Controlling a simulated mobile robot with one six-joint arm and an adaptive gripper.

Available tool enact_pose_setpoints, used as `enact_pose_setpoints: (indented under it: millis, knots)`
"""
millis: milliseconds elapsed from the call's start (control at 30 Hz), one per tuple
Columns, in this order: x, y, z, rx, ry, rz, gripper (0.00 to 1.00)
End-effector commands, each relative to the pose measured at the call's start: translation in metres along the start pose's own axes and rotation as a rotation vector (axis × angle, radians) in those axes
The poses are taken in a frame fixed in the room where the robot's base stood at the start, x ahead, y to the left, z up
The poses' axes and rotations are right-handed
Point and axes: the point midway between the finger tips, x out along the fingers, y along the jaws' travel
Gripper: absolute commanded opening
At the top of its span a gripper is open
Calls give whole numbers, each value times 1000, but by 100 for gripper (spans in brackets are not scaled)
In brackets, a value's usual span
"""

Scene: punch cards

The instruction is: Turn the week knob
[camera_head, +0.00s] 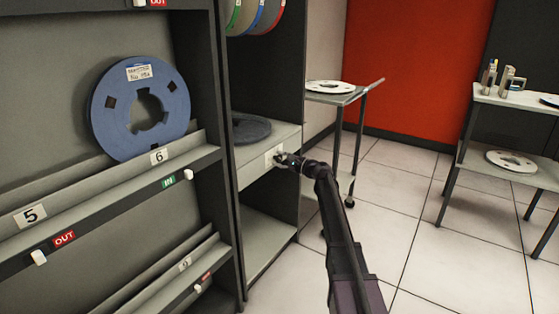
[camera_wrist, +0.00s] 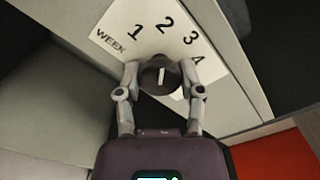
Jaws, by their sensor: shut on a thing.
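The week knob (camera_wrist: 160,75) is a dark round knob with a white pointer line, on a white plate (camera_wrist: 122,18) marked WEEK with the numbers 1, 2, 3 and 4. In the wrist view the pointer line stands near upright in the picture; which number it marks I cannot tell for sure. My gripper (camera_wrist: 161,78) is shut on the knob, one finger on each side. In the head view my gripper (camera_head: 283,159) is at the plate (camera_head: 272,155) on the front of a grey shelf (camera_head: 255,168), and the knob is hidden behind it.
A blue tape reel (camera_head: 175,105) stands in the rack at left, above numbered slots with IN and OUT tags. A dark reel (camera_head: 250,128) lies on the shelf above the plate. A wheeled cart (camera_head: 338,98) and a table (camera_head: 515,103) stand right, with open tiled floor between.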

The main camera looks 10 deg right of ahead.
Motion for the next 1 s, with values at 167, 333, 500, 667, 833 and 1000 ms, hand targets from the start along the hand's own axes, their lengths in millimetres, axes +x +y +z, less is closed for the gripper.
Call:
enact_pose_setpoints:
  millis: [167,333,500,667,833,1000]
  knots:
    - [1,0,0,-5,-1,0,2]
    - [2,0,0,-38,-1,0,2]
    - [2,0,0,-112,-2,0,2]
    - [2,0,0,-218,-2,0,2]
    - [2,-1,0,-354,-2,0,2]
    - [2,-1,1,-491,-2,0,2]
